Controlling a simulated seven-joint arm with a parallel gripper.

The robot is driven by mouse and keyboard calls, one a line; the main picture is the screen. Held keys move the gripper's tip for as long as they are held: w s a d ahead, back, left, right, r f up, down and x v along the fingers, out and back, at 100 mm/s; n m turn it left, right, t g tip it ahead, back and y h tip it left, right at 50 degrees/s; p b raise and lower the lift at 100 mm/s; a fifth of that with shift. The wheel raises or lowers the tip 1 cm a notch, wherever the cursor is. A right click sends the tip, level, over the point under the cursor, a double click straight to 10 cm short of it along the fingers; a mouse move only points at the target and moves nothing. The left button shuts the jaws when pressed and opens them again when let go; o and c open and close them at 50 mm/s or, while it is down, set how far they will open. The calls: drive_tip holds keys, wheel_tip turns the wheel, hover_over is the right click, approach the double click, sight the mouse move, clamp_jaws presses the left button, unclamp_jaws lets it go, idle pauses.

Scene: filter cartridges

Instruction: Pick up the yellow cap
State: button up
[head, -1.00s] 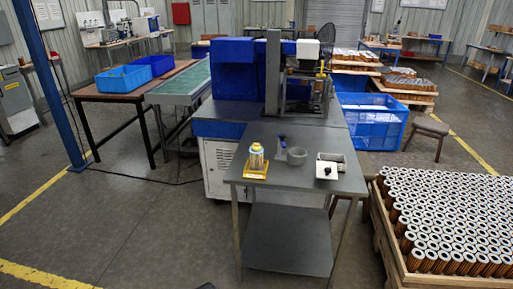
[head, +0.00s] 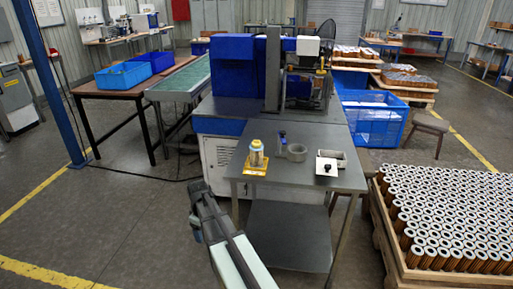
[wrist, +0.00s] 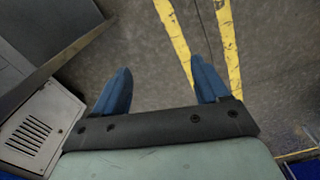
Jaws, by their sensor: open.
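On the grey steel table, a small cartridge (head: 257,154) stands upright on a flat yellow square piece (head: 255,171) at the front left. The cartridge's top looks yellowish and pale blue. It is too small to tell for sure which yellow part is the cap. My gripper is open and empty in the wrist view (wrist: 160,75), its two blue fingers apart over bare floor. In the head view, my arm reaches up from the bottom, left of the table and away from the yellow piece. No yellow cap shows in the wrist view.
The steel table (head: 300,181) also holds a grey ring-shaped cup (head: 297,152), a dark upright item (head: 282,142), and a white plate with a black knob (head: 327,167). A crate of many cartridges (head: 412,262) stands right. A vented cabinet (wrist: 38,130) is left in the wrist view.

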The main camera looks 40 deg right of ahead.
drive_tip(key=w+d+r+n, duration=0.3)
drive_tip(key=w+d+r, duration=0.5)
drive_tip(key=d+r, duration=0.1)
wheel_tip(320, 180, up, 28)
drive_tip(key=n, duration=0.9)
hover_over(256, 140)
drive_tip(key=f, duration=0.7)
drive_tip(key=shift+w+f, duration=0.25)
drive_tip(key=shift+f, duration=0.05)
drive_tip(key=shift+s+f, duration=0.15)
drive_tip(key=shift+f, duration=2.45)
drive_tip(key=c, duration=1.1)
